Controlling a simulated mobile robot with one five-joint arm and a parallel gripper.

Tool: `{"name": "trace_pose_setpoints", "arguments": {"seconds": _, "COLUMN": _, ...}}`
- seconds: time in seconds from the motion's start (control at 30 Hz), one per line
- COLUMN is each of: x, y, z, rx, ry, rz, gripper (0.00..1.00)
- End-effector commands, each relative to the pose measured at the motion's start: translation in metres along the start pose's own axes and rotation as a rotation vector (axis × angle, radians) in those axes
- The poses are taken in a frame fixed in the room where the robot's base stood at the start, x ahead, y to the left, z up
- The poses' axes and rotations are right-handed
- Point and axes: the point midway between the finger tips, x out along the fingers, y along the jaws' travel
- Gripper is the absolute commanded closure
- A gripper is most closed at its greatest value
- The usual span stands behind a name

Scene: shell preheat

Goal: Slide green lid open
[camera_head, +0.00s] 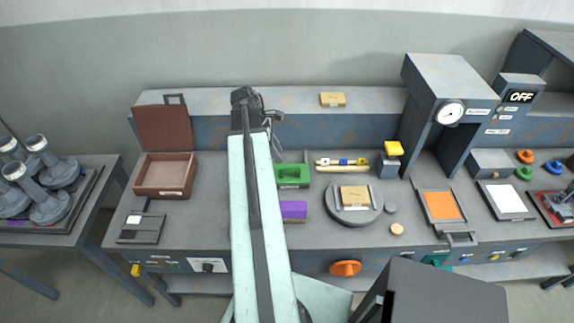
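A green box-like piece (293,176), the only lid-like green thing I can make out, sits on the grey bench just right of my arm. It has a darker recess on top and a small label on its front. Its left edge is close to or behind my arm, so I cannot tell whether it is open. My gripper (268,116) is at the far end of my pale arm, up by the back ledge, behind and left of the green piece and apart from it. It is small and dark here, and its fingers are not clear.
A purple block (293,211) sits in front of the green piece. A rail with small coloured blocks (342,162) and a round turntable (353,211) lie to the right. An open brown box (164,175) stands left. A tall press (448,90) rises at the right.

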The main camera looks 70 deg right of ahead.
Motion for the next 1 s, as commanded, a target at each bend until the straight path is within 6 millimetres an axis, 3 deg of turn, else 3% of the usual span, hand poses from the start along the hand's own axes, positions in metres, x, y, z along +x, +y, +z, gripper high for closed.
{"name": "trace_pose_setpoints", "arguments": {"seconds": 0.27, "x": 0.01, "y": 0.001, "z": 0.005, "rx": -0.006, "ry": -0.003, "rz": -0.004, "gripper": 0.65}}
{"name": "trace_pose_setpoints", "arguments": {"seconds": 0.7, "x": 0.079, "y": 0.0, "z": 0.003, "rx": -0.005, "ry": -0.003, "rz": -0.004, "gripper": 0.65}}
{"name": "trace_pose_setpoints", "arguments": {"seconds": 1.0, "x": 0.08, "y": 0.0, "z": 0.005, "rx": -0.006, "ry": -0.003, "rz": -0.003, "gripper": 0.65}}
